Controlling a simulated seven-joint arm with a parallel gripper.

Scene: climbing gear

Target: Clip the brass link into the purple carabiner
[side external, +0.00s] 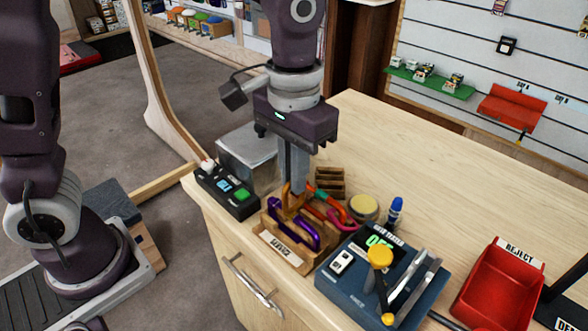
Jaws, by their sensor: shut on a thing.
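The purple carabiner (306,238) sits in a small wooden holder (282,250) with a label on its front, near the table's front edge. My gripper (291,184) points straight down just above and behind the holder. Its fingers are shut on a small orange-brown loop (288,200), which looks like the brass link. The loop's lower part is close to the purple carabiner's upper left end. I cannot tell whether they touch or whether the link is inside the carabiner. The fingertips and the carabiner's gate are too small to make out clearly.
Orange, teal and pink carabiners (341,219) lie close to the right. A black button box (228,192) is left, a red tray (497,290) far right. The back table is clear.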

